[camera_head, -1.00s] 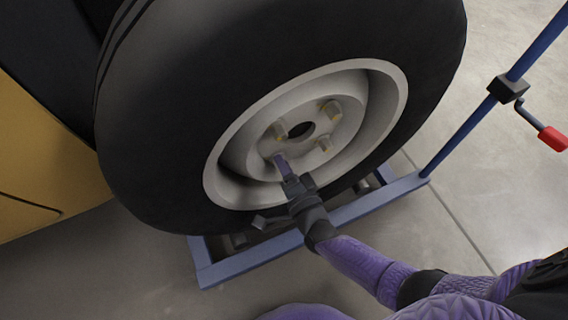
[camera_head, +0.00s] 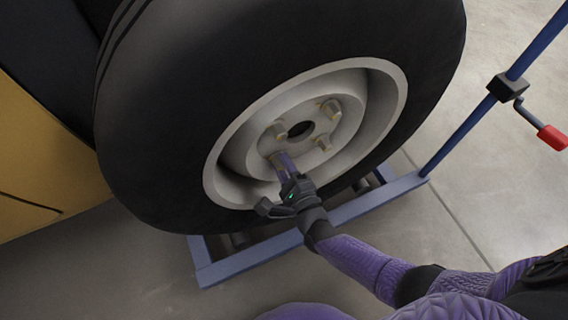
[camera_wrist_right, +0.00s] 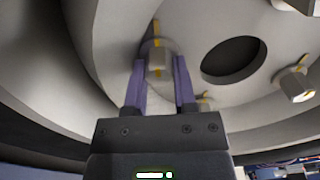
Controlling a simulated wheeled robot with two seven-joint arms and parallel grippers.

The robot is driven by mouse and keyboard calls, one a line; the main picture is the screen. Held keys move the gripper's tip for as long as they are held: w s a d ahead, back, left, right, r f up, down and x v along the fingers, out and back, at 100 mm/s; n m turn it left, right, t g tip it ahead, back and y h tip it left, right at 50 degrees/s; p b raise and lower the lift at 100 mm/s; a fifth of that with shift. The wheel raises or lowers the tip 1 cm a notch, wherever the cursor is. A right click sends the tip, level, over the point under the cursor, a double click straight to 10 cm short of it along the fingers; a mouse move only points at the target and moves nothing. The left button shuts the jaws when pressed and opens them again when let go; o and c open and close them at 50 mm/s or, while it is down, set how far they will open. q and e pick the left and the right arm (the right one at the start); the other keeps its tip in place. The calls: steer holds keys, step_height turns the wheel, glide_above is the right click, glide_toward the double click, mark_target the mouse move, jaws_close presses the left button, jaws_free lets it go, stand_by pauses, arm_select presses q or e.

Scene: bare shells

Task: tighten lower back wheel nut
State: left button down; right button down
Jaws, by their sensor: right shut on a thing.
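The wheel (camera_head: 170,150) is a black tyre with a pale rim (camera_head: 222,188), and several wheel nuts stand around its dark centre hole (camera_head: 300,129). My right gripper (camera_head: 279,158) reaches up to the lower left nut of the hub. In the right wrist view its two purple fingers (camera_wrist_right: 160,75) are shut on this wheel nut (camera_wrist_right: 157,58), which has a yellow mark and sits against the hub face. In the head view the fingers largely hide that nut. Other nuts (camera_head: 332,111) are untouched by the gripper. My left gripper is not in view.
A blue stand (camera_head: 232,268) lies under the tyre, with a blue upright pole (camera_head: 455,133) and a red-handled crank (camera_head: 552,138) at right. A yellow vehicle body (camera_head: 45,170) is at left. The deep rim wall surrounds the gripper closely. Bare floor (camera_head: 480,190) is at right.

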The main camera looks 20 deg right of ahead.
steer(key=shift+f+m, duration=0.1)
steer(key=shift+m, duration=0.6)
steer(key=shift+c, duration=2.1)
jaws_free()
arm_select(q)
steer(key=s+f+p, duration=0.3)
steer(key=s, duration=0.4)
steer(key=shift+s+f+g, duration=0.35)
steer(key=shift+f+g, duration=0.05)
arm_select(e)
steer(key=s, duration=1)
steer(key=shift+d, duration=0.15)
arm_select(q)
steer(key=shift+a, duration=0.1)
